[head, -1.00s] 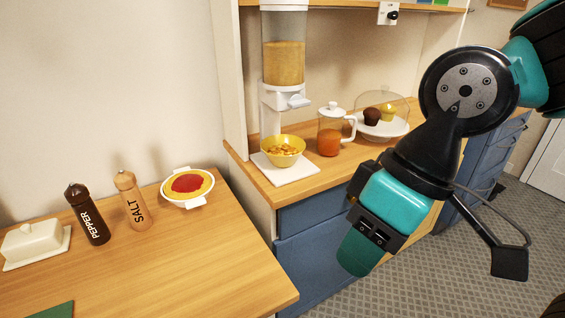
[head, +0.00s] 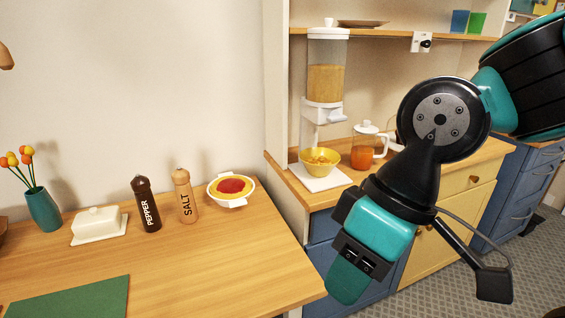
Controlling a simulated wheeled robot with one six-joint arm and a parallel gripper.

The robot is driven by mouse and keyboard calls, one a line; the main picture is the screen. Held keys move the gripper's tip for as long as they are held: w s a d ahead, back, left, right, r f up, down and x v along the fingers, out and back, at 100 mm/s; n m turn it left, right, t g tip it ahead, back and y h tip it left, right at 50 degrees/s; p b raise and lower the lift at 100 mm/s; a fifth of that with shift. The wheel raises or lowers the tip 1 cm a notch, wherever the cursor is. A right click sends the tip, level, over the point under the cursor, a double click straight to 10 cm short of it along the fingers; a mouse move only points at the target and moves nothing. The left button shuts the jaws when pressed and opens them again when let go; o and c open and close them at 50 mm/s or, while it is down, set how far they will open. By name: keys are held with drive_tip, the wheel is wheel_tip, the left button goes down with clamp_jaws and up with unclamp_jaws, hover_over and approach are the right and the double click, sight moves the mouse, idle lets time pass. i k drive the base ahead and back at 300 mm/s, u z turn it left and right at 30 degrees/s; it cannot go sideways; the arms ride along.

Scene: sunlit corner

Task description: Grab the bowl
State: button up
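A yellow bowl (head: 320,162) with cereal in it sits upright on a white square base (head: 318,180) below a cereal dispenser (head: 325,85) on the wooden counter. A second bowl-like dish, white with red and yellow food (head: 231,190), sits on the nearer table at its back right. My gripper (head: 347,282) hangs low at the right of centre, pointing down, in front of the blue cabinet. It is apart from both dishes. Its teal finger shows side-on, so the gap between the fingers is hidden.
A pitcher (head: 366,147) with orange drink stands right of the yellow bowl. Salt (head: 184,195) and pepper (head: 146,204) mills, a butter dish (head: 99,226), a flower vase (head: 42,207) and a green mat (head: 70,297) are on the table (head: 200,275). The table's middle is bare.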

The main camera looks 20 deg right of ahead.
sight(319, 161)
drive_tip(key=u, duration=0.15)
drive_tip(key=i, duration=0.95)
drive_tip(key=z, duration=0.3)
